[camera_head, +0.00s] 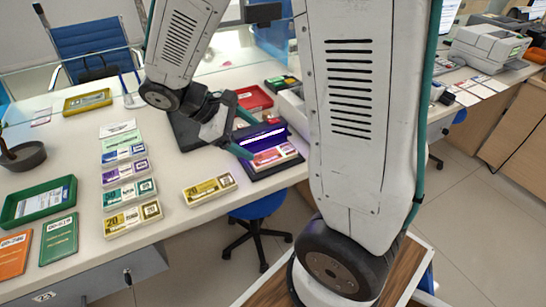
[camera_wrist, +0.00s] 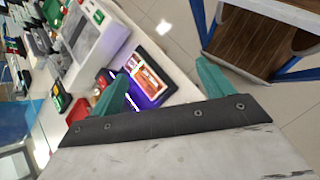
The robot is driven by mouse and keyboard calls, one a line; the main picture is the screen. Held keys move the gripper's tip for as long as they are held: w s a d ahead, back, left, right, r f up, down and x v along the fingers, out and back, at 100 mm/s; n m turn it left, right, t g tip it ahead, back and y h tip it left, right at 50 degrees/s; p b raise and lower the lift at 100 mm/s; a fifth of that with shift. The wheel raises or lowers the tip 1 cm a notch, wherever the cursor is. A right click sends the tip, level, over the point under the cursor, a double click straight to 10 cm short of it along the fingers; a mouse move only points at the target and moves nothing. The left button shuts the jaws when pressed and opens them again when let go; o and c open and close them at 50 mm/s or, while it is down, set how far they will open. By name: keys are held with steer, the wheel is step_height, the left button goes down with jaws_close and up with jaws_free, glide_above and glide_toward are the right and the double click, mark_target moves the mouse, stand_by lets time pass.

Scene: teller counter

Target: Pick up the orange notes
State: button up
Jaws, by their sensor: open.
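The orange notes (camera_head: 275,155) lie flat as a banded bundle on the black base of a small device (camera_head: 284,168) with a lit violet lamp, near the counter's front edge. They also show in the wrist view (camera_wrist: 150,80), with violet light beside them. My gripper (camera_head: 246,136) is open and empty, just left of the device in the head view. Its teal fingers (camera_wrist: 162,68) are wide apart in the wrist view, and the notes appear between them, nearer the left finger. I cannot tell the exact height of the fingers above the counter.
A yellow notes bundle (camera_head: 209,189) lies left of the device. Several bundles stand in a column farther left, beside a green tray (camera_head: 40,202). A red tray (camera_head: 254,98) is behind the device, and a pale machine (camera_head: 291,108) is close to its right. The blue chair (camera_head: 259,207) is below the counter.

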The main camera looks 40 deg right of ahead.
mark_target(260, 159)
steer(key=w+f+n+h, duration=0.1)
steer(key=w+f+n, duration=0.1)
steer(key=f, duration=0.2)
steer(key=w+f+n+h, duration=0.2)
steer(key=w+f+n, duration=0.1)
steer(key=f, duration=0.2)
steer(key=w+d+f+n+h, duration=0.1)
steer(key=w+f+n+h, duration=0.1)
steer(key=f, duration=0.3)
steer(key=shift+w+f+t, duration=0.15)
steer(key=shift+w+t, duration=0.1)
steer(key=shift+t, duration=0.15)
steer(key=shift+d+f+n+h, duration=0.2)
steer(key=shift+f+n+h, duration=0.05)
steer(key=shift+n+h, duration=0.05)
steer(key=x, duration=0.7)
steer(key=shift+d+f, duration=0.1)
steer(key=shift+d, duration=0.1)
steer(key=c, duration=1.2)
